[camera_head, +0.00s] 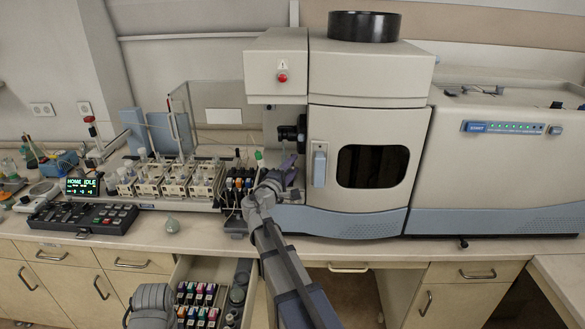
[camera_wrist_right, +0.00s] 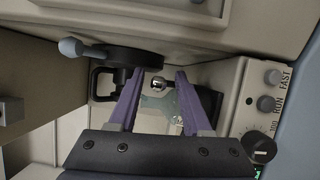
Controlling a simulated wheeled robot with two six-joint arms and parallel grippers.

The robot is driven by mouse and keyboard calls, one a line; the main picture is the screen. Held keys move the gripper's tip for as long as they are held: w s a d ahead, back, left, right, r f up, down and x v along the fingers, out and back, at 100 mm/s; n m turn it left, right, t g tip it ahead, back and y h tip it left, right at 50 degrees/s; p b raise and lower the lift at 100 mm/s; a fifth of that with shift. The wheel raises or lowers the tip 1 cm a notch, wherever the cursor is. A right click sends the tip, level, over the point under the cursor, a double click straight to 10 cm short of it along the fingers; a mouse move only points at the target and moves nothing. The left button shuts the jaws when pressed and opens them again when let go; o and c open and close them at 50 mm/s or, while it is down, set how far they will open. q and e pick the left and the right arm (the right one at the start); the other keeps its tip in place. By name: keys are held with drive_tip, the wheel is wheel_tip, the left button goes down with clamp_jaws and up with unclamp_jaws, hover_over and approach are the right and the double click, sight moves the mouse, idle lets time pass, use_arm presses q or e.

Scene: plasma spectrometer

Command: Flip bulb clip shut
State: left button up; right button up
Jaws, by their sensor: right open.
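My right gripper (camera_head: 284,172) reaches into the recess at the left of the spectrometer's door. In the right wrist view its two purple fingers (camera_wrist_right: 158,100) are apart with nothing held between them. A small shiny metal ball (camera_wrist_right: 157,83) on a dark fitting shows between and beyond the fingertips. A black disc-shaped part (camera_wrist_right: 115,62) with a grey-knobbed lever lies beyond the left finger. I cannot tell for certain which part is the bulb clip or how far it stands open. My left gripper is not in view.
The spectrometer's door (camera_head: 372,150) is closed right of my gripper. A control panel with knobs (camera_wrist_right: 262,105) stands close right of the fingers. A rack of coloured pump parts (camera_head: 240,180) is left of my arm.

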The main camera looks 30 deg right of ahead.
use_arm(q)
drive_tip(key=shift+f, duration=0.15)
use_arm(e)
drive_tip(key=v, duration=0.7)
drive_tip(key=shift+s+a, duration=0.25)
drive_tip(key=shift+a, duration=0.05)
